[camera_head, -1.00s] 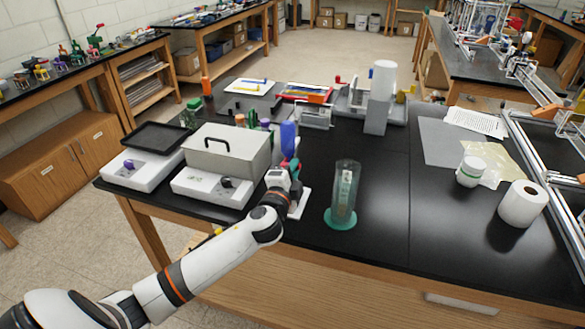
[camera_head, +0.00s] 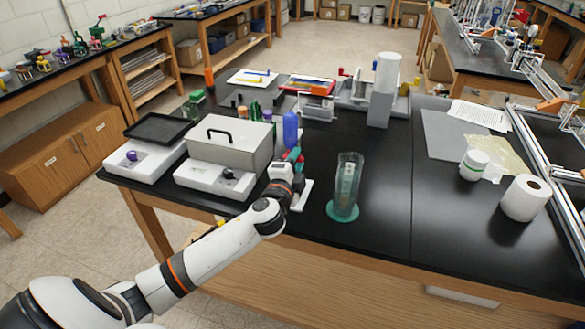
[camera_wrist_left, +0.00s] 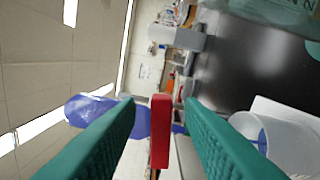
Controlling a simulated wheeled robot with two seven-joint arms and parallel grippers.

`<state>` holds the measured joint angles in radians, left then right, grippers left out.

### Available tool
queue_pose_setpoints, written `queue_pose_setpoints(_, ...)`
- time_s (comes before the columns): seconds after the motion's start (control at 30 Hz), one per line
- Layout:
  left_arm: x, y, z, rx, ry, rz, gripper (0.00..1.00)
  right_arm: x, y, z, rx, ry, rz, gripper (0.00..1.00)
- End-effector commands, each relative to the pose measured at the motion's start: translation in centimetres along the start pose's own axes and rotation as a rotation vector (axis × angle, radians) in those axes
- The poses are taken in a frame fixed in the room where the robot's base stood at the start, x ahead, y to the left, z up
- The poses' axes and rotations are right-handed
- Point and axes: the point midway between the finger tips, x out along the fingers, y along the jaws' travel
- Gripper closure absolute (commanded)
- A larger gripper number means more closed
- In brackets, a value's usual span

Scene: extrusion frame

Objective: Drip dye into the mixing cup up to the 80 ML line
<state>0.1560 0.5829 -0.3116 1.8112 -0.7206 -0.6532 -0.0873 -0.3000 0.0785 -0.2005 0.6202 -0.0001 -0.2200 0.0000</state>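My left gripper (camera_head: 291,156) is at a blue rounded vessel (camera_head: 290,128) that stands upright behind it. In the left wrist view the two teal fingers (camera_wrist_left: 161,112) are apart, one on each side of a red bar (camera_wrist_left: 161,132), with gaps beside it. The blue vessel (camera_wrist_left: 88,110) lies beyond the fingers, partly hidden. A pale cup (camera_wrist_left: 280,142) is at the right of the wrist view, with some blue inside. Its level and lines cannot be read. In the head view my arm hides much of this spot. My right gripper is not in view.
A clear cylinder on a green base (camera_head: 346,188) stands just right of my gripper. A grey metal box (camera_head: 226,147) on a white unit is close at the left. Black tabletop between is clear.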

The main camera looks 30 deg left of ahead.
Motion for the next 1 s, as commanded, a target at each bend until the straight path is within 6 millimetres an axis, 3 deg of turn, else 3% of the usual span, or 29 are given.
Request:
queue_pose_setpoints(0.17, -2.0, -0.3, 0.0, 0.001, -0.002, -0.002, 0.65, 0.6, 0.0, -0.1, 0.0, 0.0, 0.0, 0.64)
queue_pose_setpoints(0.6, -10.3, -0.3, -0.1, 0.0, 0.0, -0.003, 0.65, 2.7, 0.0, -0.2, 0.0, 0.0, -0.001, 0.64)
queue_pose_setpoints(0.77, -11.6, -0.1, 0.0, 0.0, -0.001, -0.001, 0.65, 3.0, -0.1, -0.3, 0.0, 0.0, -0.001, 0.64)
queue_pose_setpoints(1.0, -11.9, 0.0, 0.0, 0.0, 0.0, -0.001, 0.65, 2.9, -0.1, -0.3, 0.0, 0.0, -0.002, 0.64)
